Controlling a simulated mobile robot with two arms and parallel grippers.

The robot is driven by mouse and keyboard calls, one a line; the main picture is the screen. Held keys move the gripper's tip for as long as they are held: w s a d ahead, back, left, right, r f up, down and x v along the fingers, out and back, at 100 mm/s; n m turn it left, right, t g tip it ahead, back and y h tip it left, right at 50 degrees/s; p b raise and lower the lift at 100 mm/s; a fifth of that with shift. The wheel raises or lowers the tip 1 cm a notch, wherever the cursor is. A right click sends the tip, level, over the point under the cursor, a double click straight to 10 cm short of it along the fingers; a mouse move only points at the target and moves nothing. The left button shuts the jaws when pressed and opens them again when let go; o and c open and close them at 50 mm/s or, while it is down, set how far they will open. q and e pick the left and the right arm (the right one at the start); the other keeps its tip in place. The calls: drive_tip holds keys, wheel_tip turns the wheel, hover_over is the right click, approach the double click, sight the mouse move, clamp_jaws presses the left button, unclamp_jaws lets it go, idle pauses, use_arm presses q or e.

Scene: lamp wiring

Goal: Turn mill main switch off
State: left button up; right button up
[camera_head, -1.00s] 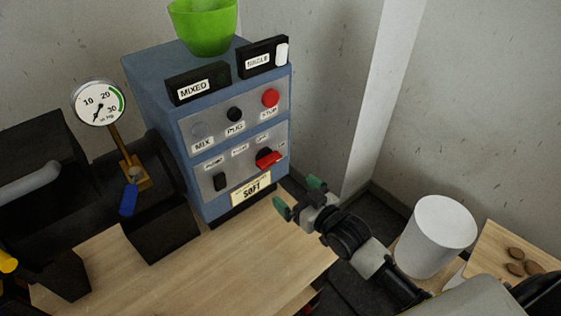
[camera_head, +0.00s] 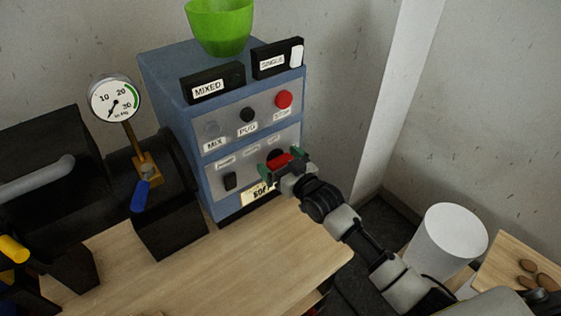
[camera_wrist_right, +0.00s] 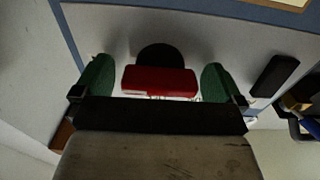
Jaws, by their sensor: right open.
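The blue control box (camera_head: 165,77) stands on the wooden bench with a grey front panel. The main switch is a red handle (camera_head: 281,160) on a black round base, low on the right of the panel. My right gripper (camera_head: 281,166) is open in front of it. In the right wrist view the red handle (camera_wrist_right: 159,82) lies between the two green fingertips (camera_wrist_right: 159,84), with a gap on each side, and the black base (camera_wrist_right: 158,57) shows behind it. My left gripper is not in view.
Above are a red STOP button (camera_head: 283,99) and a black PUG button (camera_head: 247,115). A black switch (camera_head: 230,181) sits left of the handle. A pressure gauge (camera_head: 115,98) and blue-handled valve (camera_head: 141,194) stand left. A green bowl (camera_head: 220,27) tops the box.

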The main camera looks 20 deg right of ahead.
drive_tip(key=c, duration=0.9)
drive_tip(key=shift+n, duration=0.4)
drive_tip(key=n+p, duration=0.1)
drive_tip(key=n, duration=0.2)
drive_tip(key=n+p, duration=0.1)
drive_tip(key=n, duration=0.3)
drive_tip(key=shift+n, duration=0.3)
drive_tip(key=n, duration=0.4)
drive_tip(key=shift+n, duration=0.3)
drive_tip(key=n, duration=0.4)
drive_tip(key=shift+n, duration=0.4)
drive_tip(key=shift+f, duration=0.1)
